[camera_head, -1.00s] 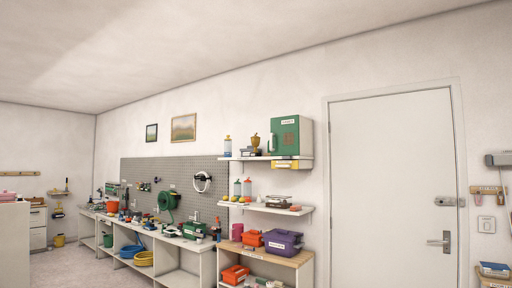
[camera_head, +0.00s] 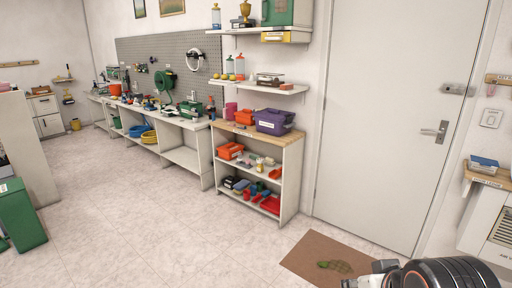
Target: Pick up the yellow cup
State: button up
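A gold-yellow trophy-like cup (camera_head: 245,12) stands on the top wall shelf at the upper middle, left of a green box. A small yellow bucket or cup-shaped container (camera_head: 75,125) stands on the floor by the far-left wall. I cannot tell which of these is the yellow cup. A dark, rounded part of my arm with an orange ring shows at the bottom right. My gripper's fingers do not show, and no contact with either thing is visible.
A low shelf unit (camera_head: 290,190) with bins stands left of the closed door (camera_head: 385,110). A brown mat (camera_head: 310,257) lies before the door. A workbench (camera_head: 183,160) runs along the pegboard wall. Green boxes (camera_head: 20,215) stand at left. The middle floor is clear.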

aim_at(245, 10)
jog(key=i+l+u, duration=0.1)
jog(key=i, duration=0.35)
jog(key=i+l, duration=0.15)
jog(key=i, duration=0.3)
jog(key=i+l+u, duration=0.15)
jog(key=i, duration=0.25)
jog(key=i+l+u, duration=0.1)
jog(key=i, duration=0.35)
jog(key=i+l, duration=0.3)
jog(key=i, duration=0.15)
jog(key=u, duration=0.05)
